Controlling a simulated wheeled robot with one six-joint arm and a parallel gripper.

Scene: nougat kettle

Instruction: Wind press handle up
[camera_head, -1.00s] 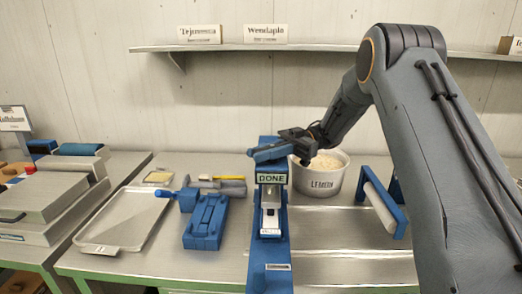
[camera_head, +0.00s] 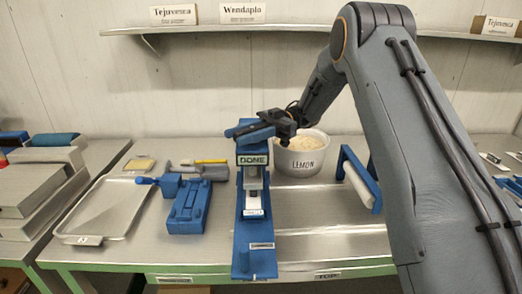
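The blue press (camera_head: 250,225) stands upright on the steel table in the middle of the head view, with a "DONE" plate (camera_head: 253,160) on its front. Its blue handle (camera_head: 250,132) lies across the top, above the plate, slightly tilted with the right end higher. My gripper (camera_head: 272,122) is dark and sits at the right end of the handle, overlapping it in the picture. The fingertips are too small and dark to show whether they are closed on the handle or only touching it.
A blue-framed roller (camera_head: 360,180) stands farther right. A blue clamp-like tool (camera_head: 187,205) and a metal tray (camera_head: 100,215) lie left. A shelf (camera_head: 290,27) runs behind.

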